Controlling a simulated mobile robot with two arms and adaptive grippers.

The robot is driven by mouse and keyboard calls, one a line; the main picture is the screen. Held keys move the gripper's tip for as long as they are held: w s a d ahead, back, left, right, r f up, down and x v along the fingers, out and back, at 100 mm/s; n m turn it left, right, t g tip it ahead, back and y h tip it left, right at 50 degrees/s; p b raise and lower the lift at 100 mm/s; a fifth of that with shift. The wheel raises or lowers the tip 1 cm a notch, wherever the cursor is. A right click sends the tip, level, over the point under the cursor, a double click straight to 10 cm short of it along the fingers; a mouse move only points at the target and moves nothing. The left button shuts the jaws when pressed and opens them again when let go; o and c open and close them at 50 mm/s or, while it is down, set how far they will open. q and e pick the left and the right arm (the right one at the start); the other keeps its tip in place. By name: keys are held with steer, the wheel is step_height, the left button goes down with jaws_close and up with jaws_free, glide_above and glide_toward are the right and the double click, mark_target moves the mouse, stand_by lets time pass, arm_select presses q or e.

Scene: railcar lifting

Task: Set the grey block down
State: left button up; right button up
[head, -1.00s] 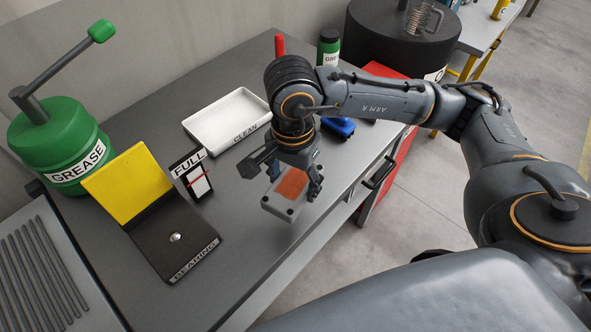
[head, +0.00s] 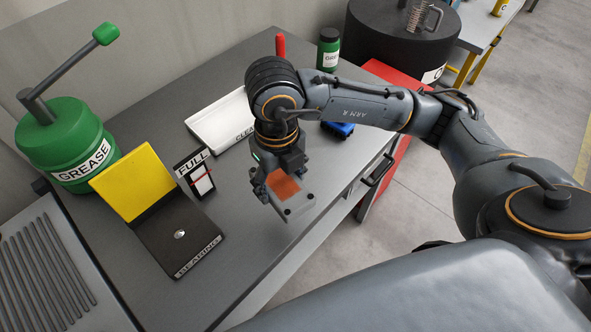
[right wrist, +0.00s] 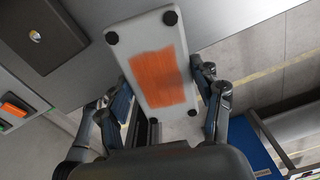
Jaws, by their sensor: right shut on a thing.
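My right gripper (head: 280,188) is shut on the grey block (head: 297,203), a flat pale-grey piece with an orange patch on its face and dark round spots at its corners. In the right wrist view the block (right wrist: 181,118) sits between the two fingers (right wrist: 165,105), its orange face towards the camera. The block is over the front part of the grey workbench (head: 240,262) and looks raised above it; the exact gap is hard to judge. My left gripper is not in view.
A black BEARING plate with a yellow panel (head: 133,183), a FULL gauge (head: 195,175), a white CLEAN tray (head: 215,126) and a green GREASE pump (head: 65,140) stand on the left and back. A blue item (head: 338,128) lies behind the arm. Bench between plate and block is clear.

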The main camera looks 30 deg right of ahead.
steer(key=m, duration=0.4)
steer(key=shift+a+r, duration=0.25)
steer(key=shift+a, duration=0.05)
steer(key=m, duration=0.3)
steer(key=shift+a+r+m+p, duration=0.15)
steer(key=shift+a+m+p, duration=0.05)
steer(key=shift+m+p, duration=0.2)
steer(key=m, duration=0.3)
steer(key=shift+a+r+m, duration=0.15)
steer(key=shift+a+m, duration=0.05)
steer(key=shift+m, duration=0.1)
steer(key=m, duration=0.4)
steer(key=shift+a+r+p, duration=0.15)
steer(key=shift+a+p, duration=0.1)
steer(key=shift+p, duration=0.05)
steer(key=w+d+f+p, duration=0.1)
steer(key=w+d+f, duration=0.3)
steer(key=w+d+f+p, duration=0.1)
steer(key=w+d+f, duration=0.4)
steer(key=shift+d, duration=0.3)
steer(key=shift+w+d+f, duration=0.2)
steer(key=shift+f, duration=0.15)
step_height(320, 180, down, 3)
steer(key=shift+w+r+p, duration=0.1)
steer(key=shift+p, duration=0.85)
steer(key=shift+f, duration=0.25)
